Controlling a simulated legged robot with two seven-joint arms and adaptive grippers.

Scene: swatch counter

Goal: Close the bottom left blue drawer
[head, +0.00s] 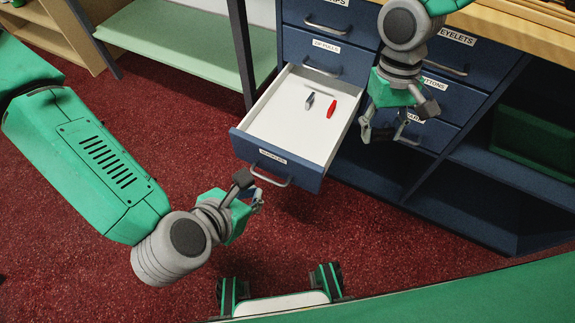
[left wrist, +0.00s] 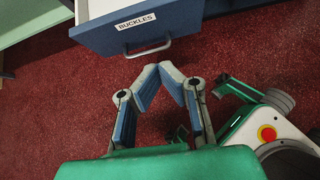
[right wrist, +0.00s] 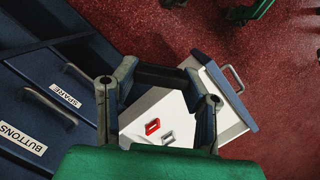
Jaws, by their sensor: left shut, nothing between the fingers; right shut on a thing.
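The bottom left blue drawer, labelled BUCKLES (head: 236,143), is pulled well out of the cabinet. Its white inside shows, and its handle (head: 270,178) is on the front. The left wrist view shows its front (left wrist: 180,22) and handle (left wrist: 148,50) beyond my fingers. My left gripper (head: 257,197) is just in front of the drawer front, shut and empty, its fingertips (left wrist: 172,68) close together and apart from the handle. My right gripper (head: 386,133) is by the cabinet's right column, right of the open drawer. It is shut on a dark bar-like thing (right wrist: 162,76) between its fingertips; what this is is unclear.
A red item (head: 331,108) and a grey item (head: 310,101) lie in the drawer. The ZIP PULLS drawer (head: 318,57) above is shut. A pale green shelf (head: 180,45) stands left of the cabinet. Red carpet lies free in front of the drawer.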

